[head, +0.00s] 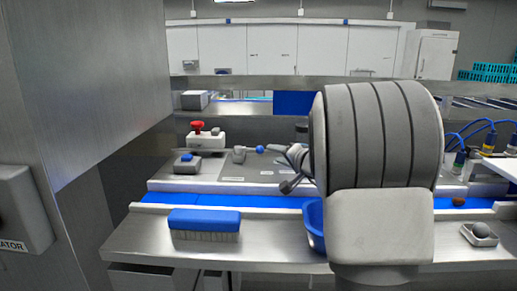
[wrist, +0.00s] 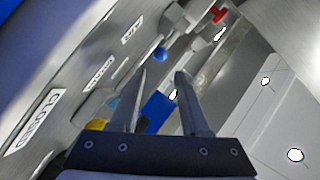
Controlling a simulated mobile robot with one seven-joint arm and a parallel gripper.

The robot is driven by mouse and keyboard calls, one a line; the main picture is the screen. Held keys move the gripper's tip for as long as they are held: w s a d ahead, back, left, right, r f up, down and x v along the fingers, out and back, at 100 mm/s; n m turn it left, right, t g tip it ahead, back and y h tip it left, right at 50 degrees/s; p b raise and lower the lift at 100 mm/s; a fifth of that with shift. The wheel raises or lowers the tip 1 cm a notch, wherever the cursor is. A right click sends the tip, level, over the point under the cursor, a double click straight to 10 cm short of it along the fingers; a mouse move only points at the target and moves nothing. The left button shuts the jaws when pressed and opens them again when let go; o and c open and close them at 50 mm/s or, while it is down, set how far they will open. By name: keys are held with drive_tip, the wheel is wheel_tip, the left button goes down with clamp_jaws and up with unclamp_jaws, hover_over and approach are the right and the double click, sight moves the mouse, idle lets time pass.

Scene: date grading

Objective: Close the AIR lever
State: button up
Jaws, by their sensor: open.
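The AIR label (wrist: 131,32) is on the grey panel in the wrist view. Near it is a lever with a round blue knob (wrist: 160,54); the knob also shows in the head view (head: 260,149), right of a grey valve body (head: 239,154). My gripper (wrist: 161,72) is open, its two fingers pointing toward the knob. The knob appears between and just beyond the fingertips; I cannot tell whether they touch it. In the head view my arm hides most of the gripper and the panel behind it.
A red button (head: 197,127) on a white box stands left of the lever. A grey box with a blue top (head: 187,157) is in front of it. A blue-backed brush (head: 205,221) lies on the front ledge. A blue bowl (head: 313,226) is partly behind my arm.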

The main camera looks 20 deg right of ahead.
sight(262, 150)
drive_tip(key=p+x, duration=0.2)
drive_tip(key=x, duration=0.9)
drive_tip(key=shift+w+p, duration=0.1)
drive_tip(key=shift+p, duration=0.2)
clamp_jaws()
idle(0.9)
